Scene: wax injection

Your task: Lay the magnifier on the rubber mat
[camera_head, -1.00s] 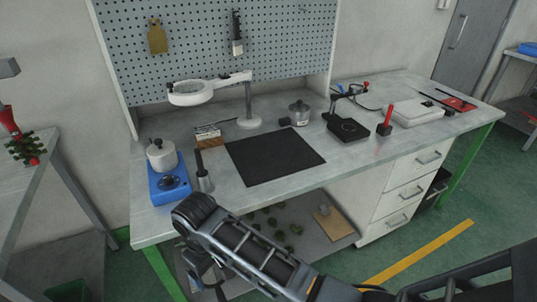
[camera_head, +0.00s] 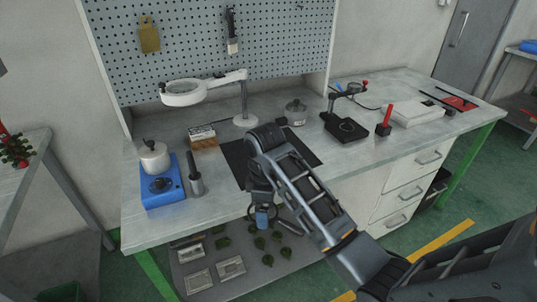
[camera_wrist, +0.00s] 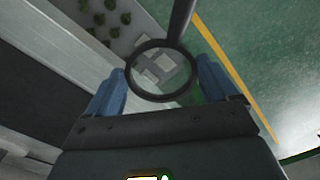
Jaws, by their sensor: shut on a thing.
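The magnifier (camera_wrist: 133,88) is a dark round rim with a clear lens and a dark handle that runs to the top of the wrist view. My gripper (camera_wrist: 160,88) is shut on the rim, with a blue fingertip on each side. In the head view my gripper (camera_head: 262,215) hangs at the bench's front edge, below the near side of the mat. The black rubber mat (camera_head: 234,158) lies flat on the bench, partly covered by my arm. Nothing shows lying on its visible part.
A blue hot plate (camera_head: 163,188) with a pot and a grey-handled tool (camera_head: 195,182) stand left of the mat. A white ring lamp (camera_head: 184,94) overhangs the back. A black stand (camera_head: 345,128) is at right. A lower shelf (camera_head: 262,270) holds green pieces and pale blocks.

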